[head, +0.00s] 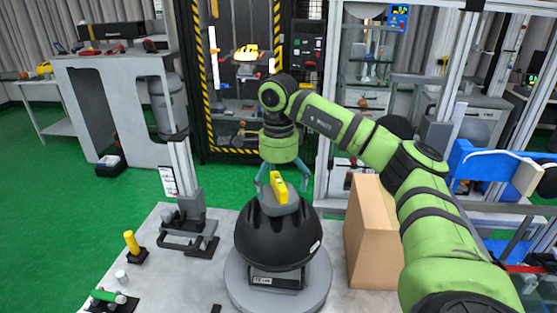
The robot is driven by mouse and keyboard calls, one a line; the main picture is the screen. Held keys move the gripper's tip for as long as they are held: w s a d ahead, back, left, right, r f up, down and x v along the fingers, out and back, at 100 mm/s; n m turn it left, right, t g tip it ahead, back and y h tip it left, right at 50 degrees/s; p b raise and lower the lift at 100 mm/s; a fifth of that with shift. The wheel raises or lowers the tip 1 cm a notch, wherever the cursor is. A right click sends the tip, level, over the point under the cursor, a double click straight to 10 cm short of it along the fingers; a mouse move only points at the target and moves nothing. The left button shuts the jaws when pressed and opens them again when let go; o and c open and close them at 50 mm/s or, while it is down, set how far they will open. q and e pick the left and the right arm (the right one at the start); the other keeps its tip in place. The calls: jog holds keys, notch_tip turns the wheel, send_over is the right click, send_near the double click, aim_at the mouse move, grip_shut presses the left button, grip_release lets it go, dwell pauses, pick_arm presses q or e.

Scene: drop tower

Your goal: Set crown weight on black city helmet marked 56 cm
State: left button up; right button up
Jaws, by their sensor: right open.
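The black helmet (277,240) sits dome up on a round grey stand (237,283) near the middle of the table. A small label plate below its front is too small to read. The crown weight, a grey block with a yellow upright grip (278,187), rests on top of the dome and looks roughly upright. My right gripper (281,184) points down over the weight. Its teal fingers are open, one on each side of the yellow grip; I cannot tell whether they touch it. My left gripper is out of view.
A tall cardboard box (373,235) stands right of the helmet, close to my right arm. A grey post on a base (190,215) stands at left. A yellow peg (131,242) and a green cylinder (107,296) are at front left. A black-and-yellow striped frame (204,100) stands behind.

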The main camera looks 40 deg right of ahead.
notch_tip(320, 180, up, 10)
jog(key=shift+f, duration=0.25)
jog(key=shift+a+f, duration=0.1)
dwell(0.5)
